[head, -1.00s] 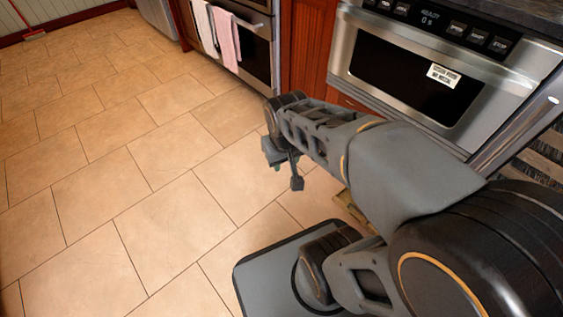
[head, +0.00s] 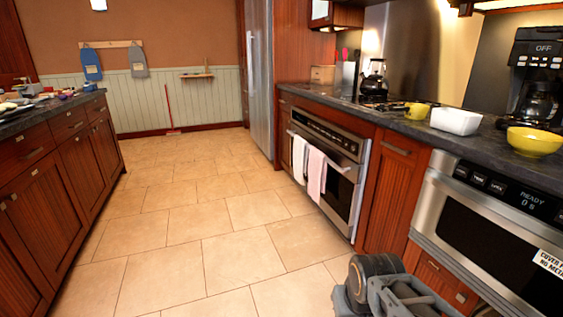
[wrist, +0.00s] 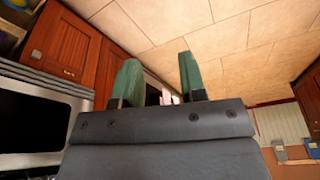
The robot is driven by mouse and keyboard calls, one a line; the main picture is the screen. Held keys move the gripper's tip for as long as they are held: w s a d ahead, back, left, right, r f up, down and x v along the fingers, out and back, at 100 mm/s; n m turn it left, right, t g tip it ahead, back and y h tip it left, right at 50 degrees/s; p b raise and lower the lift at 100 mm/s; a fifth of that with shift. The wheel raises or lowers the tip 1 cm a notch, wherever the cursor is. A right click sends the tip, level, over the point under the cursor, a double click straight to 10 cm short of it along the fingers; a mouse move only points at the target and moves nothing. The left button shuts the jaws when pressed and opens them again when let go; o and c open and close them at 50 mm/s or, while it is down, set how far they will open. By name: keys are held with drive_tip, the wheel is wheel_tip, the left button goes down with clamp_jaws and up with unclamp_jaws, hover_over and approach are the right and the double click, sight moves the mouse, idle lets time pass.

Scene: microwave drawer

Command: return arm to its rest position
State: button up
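My gripper (wrist: 160,82) shows in the wrist view with two green fingers standing apart and nothing between them. The floor, an oven towel and cabinet fronts lie beyond it. In the head view the gripper itself is out of sight. Only part of my folded arm shows at the bottom right, in front of the microwave drawer (head: 490,235). The microwave drawer is shut, and its display reads READY.
An oven (head: 325,170) with a white towel (head: 299,158) and a pink towel (head: 316,173) stands further along the right counter. A yellow bowl (head: 535,141) and a white bowl (head: 456,121) sit on that counter. An island (head: 60,180) stands left. The tiled floor (head: 190,235) between is clear.

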wheel_tip(320, 180, up, 35)
drive_tip(key=p, duration=3.1)
drive_tip(key=shift+s+a+f+t, duration=0.15)
drive_tip(key=shift+s+t, duration=0.15)
drive_tip(key=shift+s, duration=0.15)
